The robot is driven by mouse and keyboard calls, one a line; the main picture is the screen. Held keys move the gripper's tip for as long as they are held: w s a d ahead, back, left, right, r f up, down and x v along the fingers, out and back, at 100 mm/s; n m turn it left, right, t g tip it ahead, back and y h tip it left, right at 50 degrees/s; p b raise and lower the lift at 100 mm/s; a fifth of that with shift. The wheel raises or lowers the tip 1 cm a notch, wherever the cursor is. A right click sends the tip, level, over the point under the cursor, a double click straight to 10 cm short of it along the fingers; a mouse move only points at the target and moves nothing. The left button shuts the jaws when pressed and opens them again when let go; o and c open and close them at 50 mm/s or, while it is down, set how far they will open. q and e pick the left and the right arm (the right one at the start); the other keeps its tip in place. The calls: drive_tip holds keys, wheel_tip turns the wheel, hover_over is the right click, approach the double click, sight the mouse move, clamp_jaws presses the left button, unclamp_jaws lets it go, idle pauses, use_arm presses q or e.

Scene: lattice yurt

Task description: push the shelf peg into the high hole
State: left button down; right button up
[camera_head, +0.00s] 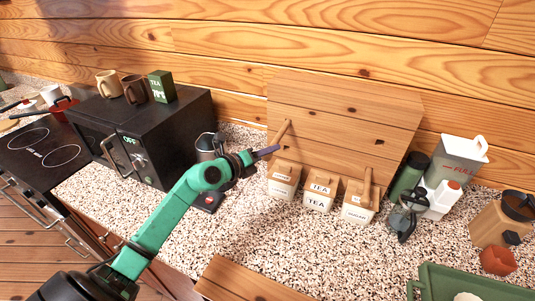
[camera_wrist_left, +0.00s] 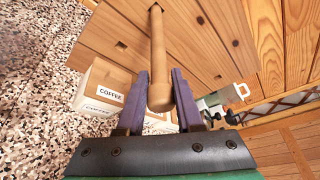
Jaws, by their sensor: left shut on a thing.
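The shelf peg (camera_head: 283,131) is a light wooden rod. My left gripper (camera_head: 272,150), with purple fingers, is shut on it in front of the left part of a wooden board (camera_head: 320,105) leaning on the back wall. In the left wrist view the peg (camera_wrist_left: 157,45) runs from between the fingers (camera_wrist_left: 160,98) toward the board (camera_wrist_left: 190,45). I cannot tell whether its far end is in a hole. A dark square hole (camera_head: 379,142) shows at the board's lower right. A dark spot (camera_head: 349,110) higher up may be a hole or a knot. My right gripper is not in view.
A coffee box (camera_head: 283,187), a tea box (camera_head: 318,200) and a third box (camera_head: 357,213) stand before the board. A second wooden rod (camera_head: 367,186) rises by the third box. A black oven (camera_head: 150,135) is left; a fuel can (camera_head: 459,160) is right.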

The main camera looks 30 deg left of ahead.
sight(275, 143)
use_arm(q)
drive_tip(key=shift+w+a+b, duration=0.15)
drive_tip(key=shift+w+b, duration=0.45)
drive_tip(key=shift+w, duration=1.7)
drive_tip(key=shift+c, duration=2.4)
unclamp_jaws()
drive_tip(key=shift+w, duration=0.1)
drive_tip(key=b+v, duration=0.4)
drive_tip(key=v, duration=1)
drive_tip(key=shift+s, duration=0.2)
drive_tip(key=shift+r, duration=0.15)
